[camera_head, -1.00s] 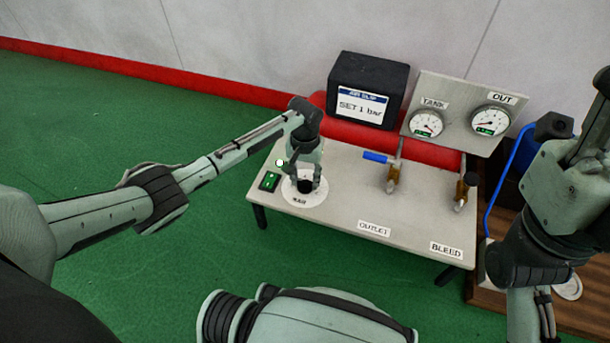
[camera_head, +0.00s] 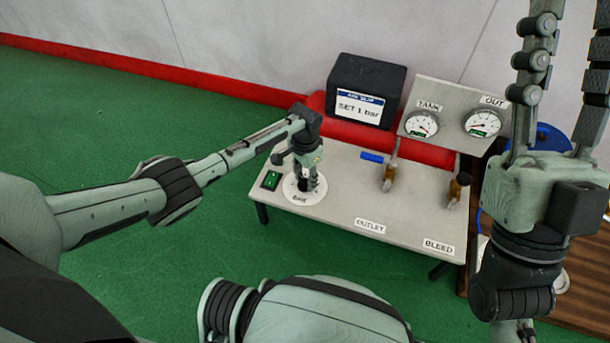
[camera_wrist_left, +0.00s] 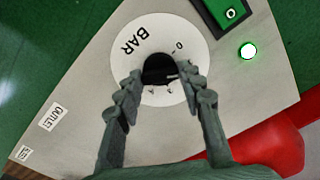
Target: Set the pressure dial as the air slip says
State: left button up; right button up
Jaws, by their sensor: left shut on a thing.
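The pressure dial is a black knob (camera_wrist_left: 158,68) on a round white plate marked BAR (camera_head: 293,198), at the left of the grey bench. My left gripper (camera_head: 308,186) points down over the plate. In the left wrist view its fingers (camera_wrist_left: 162,77) are shut on the knob's two sides. A 0 shows on the plate, but the other marks are partly hidden and the knob's setting is unclear. The air slip (camera_head: 359,108), on the black box behind, reads SET 1 bar. My right gripper (camera_head: 572,60) is raised at the right, its fingers apart and empty.
TANK (camera_head: 422,124) and OUT (camera_head: 484,123) gauges stand on a back panel. The blue-handled outlet valve (camera_head: 389,177) and bleed valve (camera_head: 457,188) stand right of the dial. A green switch (camera_head: 271,180) sits left of it. A red tank lies behind the bench.

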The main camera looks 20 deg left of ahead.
aim_at(305, 180)
dwell(0.4)
pick_arm(q)
jog(key=o, duration=1.2)
jog(key=shift+c, duration=0.2)
notch_tip(305, 180, up, 12)
